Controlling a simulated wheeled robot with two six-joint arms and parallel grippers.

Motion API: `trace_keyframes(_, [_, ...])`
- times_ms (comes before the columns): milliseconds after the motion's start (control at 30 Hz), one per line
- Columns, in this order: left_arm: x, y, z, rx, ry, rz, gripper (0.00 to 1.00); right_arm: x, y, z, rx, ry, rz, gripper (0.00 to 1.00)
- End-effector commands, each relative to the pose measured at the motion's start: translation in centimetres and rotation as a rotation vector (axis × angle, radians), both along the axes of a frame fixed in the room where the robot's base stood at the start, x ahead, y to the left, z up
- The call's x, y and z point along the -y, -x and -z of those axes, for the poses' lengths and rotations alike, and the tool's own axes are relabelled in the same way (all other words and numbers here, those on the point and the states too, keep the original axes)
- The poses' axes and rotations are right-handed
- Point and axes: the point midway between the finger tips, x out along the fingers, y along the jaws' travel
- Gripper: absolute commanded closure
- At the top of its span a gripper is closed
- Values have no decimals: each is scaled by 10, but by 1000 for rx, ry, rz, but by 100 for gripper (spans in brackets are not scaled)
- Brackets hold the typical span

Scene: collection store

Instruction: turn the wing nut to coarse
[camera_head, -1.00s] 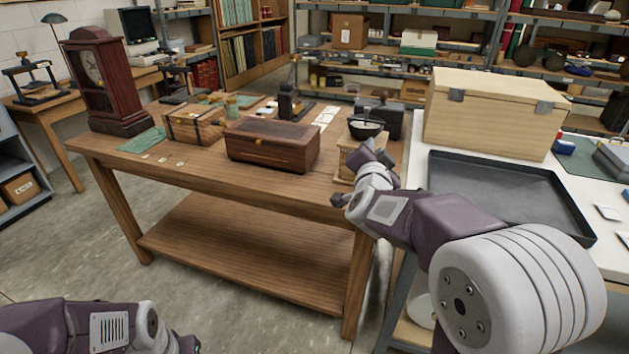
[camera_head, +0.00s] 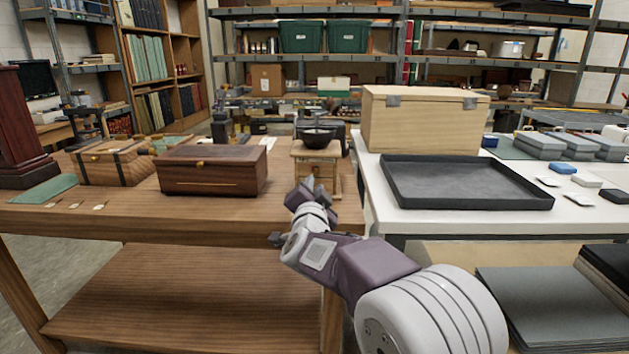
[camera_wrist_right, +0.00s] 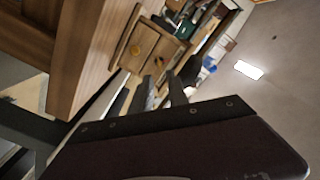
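A small wooden mill (camera_head: 318,172) with a dark bowl (camera_head: 318,138) on top stands at the right end of the wooden table. I cannot make out a wing nut on it in the head view. In the right wrist view the mill's wooden body (camera_wrist_right: 150,47) shows tilted, with a small round knob on its face. My right gripper (camera_head: 308,188) is just in front of the mill and lower in the picture, with no clear contact. Its fingers (camera_wrist_right: 150,92) look apart in the wrist view, with nothing clearly held. My left gripper is out of view.
The wooden table (camera_head: 150,218) also holds a dark chest (camera_head: 212,172) and a strapped box (camera_head: 112,162). To the right, a white table (camera_head: 480,222) bears a black tray (camera_head: 460,183) and a large pale wooden case (camera_head: 425,125). Clear tabletop lies in front of the dark chest.

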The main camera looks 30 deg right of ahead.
Motion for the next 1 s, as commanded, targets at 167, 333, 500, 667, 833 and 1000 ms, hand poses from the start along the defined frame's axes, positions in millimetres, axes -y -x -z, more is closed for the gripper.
trace_keyframes(167, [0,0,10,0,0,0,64,20,-31,4,-1,0,2,80])
trace_keyframes(333, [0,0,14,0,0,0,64,36,-58,2,-1,0,1,80])
trace_keyframes(500, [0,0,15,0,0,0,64,43,-70,1,-1,0,-1,80])
trace_keyframes(667, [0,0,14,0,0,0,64,43,-71,0,-2,0,-1,80])
trace_keyframes(833, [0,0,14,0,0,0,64,43,-71,0,-2,0,-1,100])
trace_keyframes(1000, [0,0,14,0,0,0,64,43,-71,0,-1,0,-1,100])
